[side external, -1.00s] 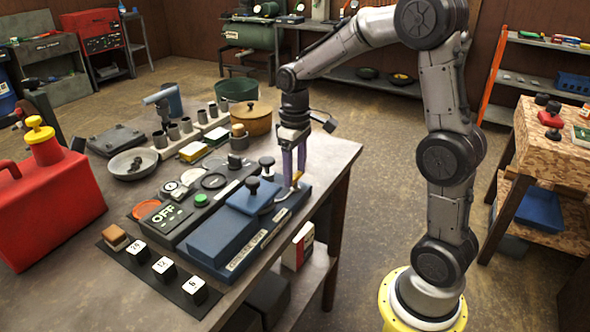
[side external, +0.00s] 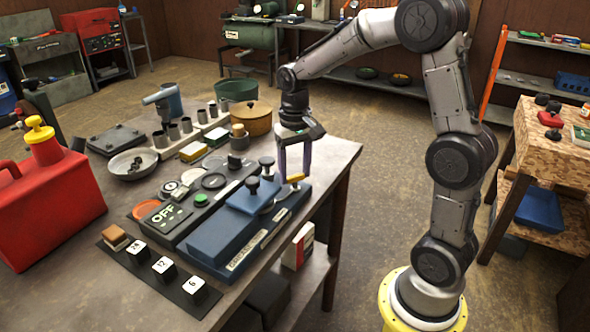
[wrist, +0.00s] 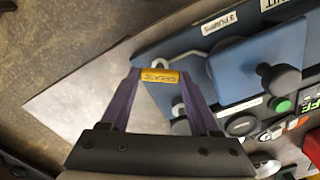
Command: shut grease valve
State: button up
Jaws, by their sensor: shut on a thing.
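The grease valve's yellow handle (wrist: 159,77), lettered GREASE, lies between the fingertips in the wrist view. It also shows in the side view (side external: 295,177) at the right end of the blue unit. My gripper (wrist: 160,75) points down with its two purple fingers shut on this handle, one at each end. In the side view my gripper (side external: 296,176) is at the table's right side. A bent metal pipe (wrist: 195,52) sits beside the handle. The handle's pivot is partly hidden, so I cannot tell the valve's exact setting.
The blue unit (side external: 217,243) carries black knobs (wrist: 280,79) close to my fingers. A control panel (side external: 165,216) with a green button reads OFF. Numbered blocks (side external: 163,266) stand in front. A red can (side external: 50,205) is at left. The table's right corner is bare.

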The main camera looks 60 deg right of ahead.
aim_at(295, 175)
jog(key=m, duration=0.5)
jog(key=shift+m, duration=0.3)
jog(key=m, duration=0.5)
jog(key=shift+m, duration=0.4)
jog(key=o, duration=1.4)
jog(key=shift+c, duration=0.2)
notch_tip(295, 175, up, 14)
